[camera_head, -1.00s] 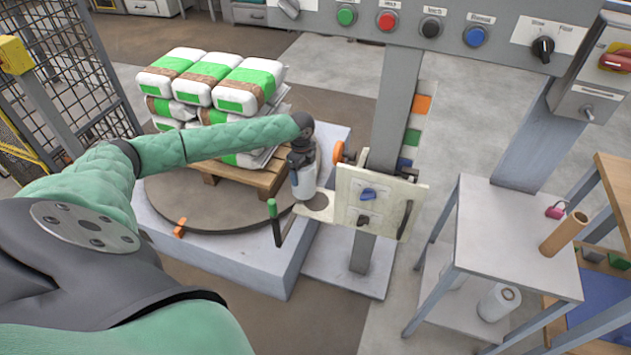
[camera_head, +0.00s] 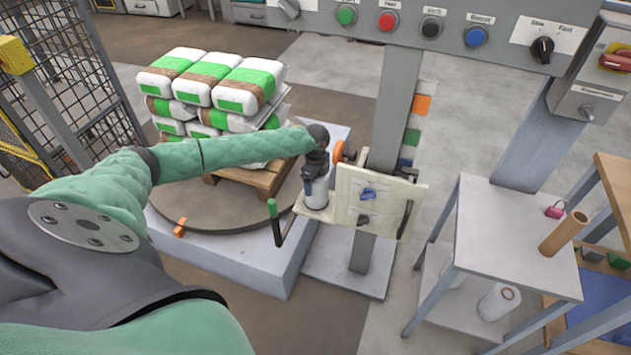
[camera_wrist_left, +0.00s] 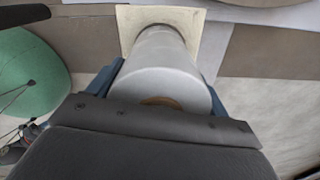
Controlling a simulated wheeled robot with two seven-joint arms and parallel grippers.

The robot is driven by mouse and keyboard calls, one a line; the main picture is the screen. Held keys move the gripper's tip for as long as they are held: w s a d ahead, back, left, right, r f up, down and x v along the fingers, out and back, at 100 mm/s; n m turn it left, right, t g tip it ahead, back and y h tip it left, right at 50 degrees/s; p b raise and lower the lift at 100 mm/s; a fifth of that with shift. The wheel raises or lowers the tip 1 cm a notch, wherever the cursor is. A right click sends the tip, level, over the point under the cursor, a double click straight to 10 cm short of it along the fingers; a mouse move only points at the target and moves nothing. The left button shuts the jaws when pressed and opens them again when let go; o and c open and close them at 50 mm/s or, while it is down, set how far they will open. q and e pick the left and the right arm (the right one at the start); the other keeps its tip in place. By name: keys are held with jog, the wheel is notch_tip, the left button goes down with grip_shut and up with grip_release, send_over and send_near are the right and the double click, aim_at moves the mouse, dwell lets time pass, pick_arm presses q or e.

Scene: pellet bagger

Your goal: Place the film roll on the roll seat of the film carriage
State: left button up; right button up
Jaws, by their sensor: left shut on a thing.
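The film roll (camera_head: 317,193) is a white-grey cylinder with a brown core. It is upright in my left gripper (camera_head: 314,178), which is shut around its upper part. The film carriage (camera_head: 375,199) is a cream plate on the grey mast, with a flat shelf, the roll seat (camera_head: 303,207), sticking out to the left. In the head view the roll's lower end is over the seat; I cannot tell whether it touches. My right gripper is not in view.
A green-handled lever (camera_head: 275,222) stands left of the seat. Wrapped bags (camera_head: 215,82) sit on a pallet on the turntable (camera_head: 200,215) behind. A grey side table (camera_head: 515,235) at right holds a brown tube (camera_head: 563,234), with another white roll (camera_head: 498,302) below.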

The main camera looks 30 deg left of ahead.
pick_arm(q)
jog(key=o, duration=1.3)
notch_tip(320, 180, up, 11)
jog(key=shift+r, duration=0.55)
